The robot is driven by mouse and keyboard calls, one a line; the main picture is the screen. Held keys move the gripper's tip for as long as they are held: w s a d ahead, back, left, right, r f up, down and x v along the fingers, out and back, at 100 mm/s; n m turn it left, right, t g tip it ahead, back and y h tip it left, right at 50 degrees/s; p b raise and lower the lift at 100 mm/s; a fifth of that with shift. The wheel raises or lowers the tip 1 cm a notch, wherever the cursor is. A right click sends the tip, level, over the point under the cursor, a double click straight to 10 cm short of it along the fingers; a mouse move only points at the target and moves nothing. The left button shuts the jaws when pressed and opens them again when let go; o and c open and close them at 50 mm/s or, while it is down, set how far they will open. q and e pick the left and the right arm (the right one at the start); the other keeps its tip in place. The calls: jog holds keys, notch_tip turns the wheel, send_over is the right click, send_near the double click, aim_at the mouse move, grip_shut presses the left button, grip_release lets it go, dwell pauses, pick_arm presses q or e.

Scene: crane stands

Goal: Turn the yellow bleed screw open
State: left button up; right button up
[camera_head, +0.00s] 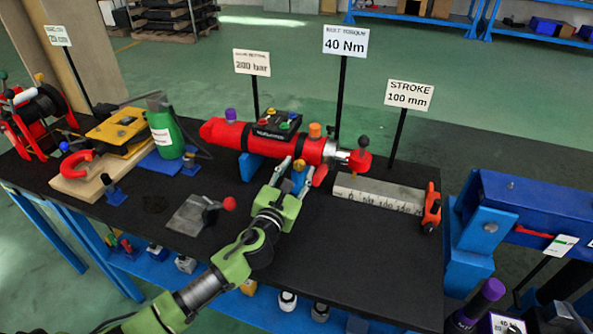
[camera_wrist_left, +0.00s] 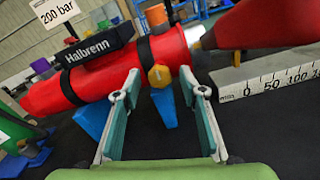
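The yellow bleed screw (camera_wrist_left: 160,76) is a hexagonal head on the near side of the red cylinder (camera_wrist_left: 60,93), which lies on blue supports. In the head view the screw (camera_head: 299,165) shows small at the cylinder's front side (camera_head: 247,140), partly hemmed in by the fingers. My left gripper (camera_head: 297,174) reaches up to it from the near side. In the wrist view its two fingers (camera_wrist_left: 160,88) are spread wide, one on each side of the screw, with gaps between them and it. Nothing is held. My right gripper is in neither view.
A steel ruler block (camera_head: 378,194) lies right of the cylinder, with a red-handled end piece (camera_head: 431,206). A red-knobbed grey lever block (camera_head: 200,212) and a green bottle (camera_head: 166,130) stand left. A black pump box (camera_head: 276,124) sits on the cylinder. The front right tabletop is clear.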

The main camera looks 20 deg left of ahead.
pick_arm(q)
jog(key=shift+c, duration=1.2)
grip_shut()
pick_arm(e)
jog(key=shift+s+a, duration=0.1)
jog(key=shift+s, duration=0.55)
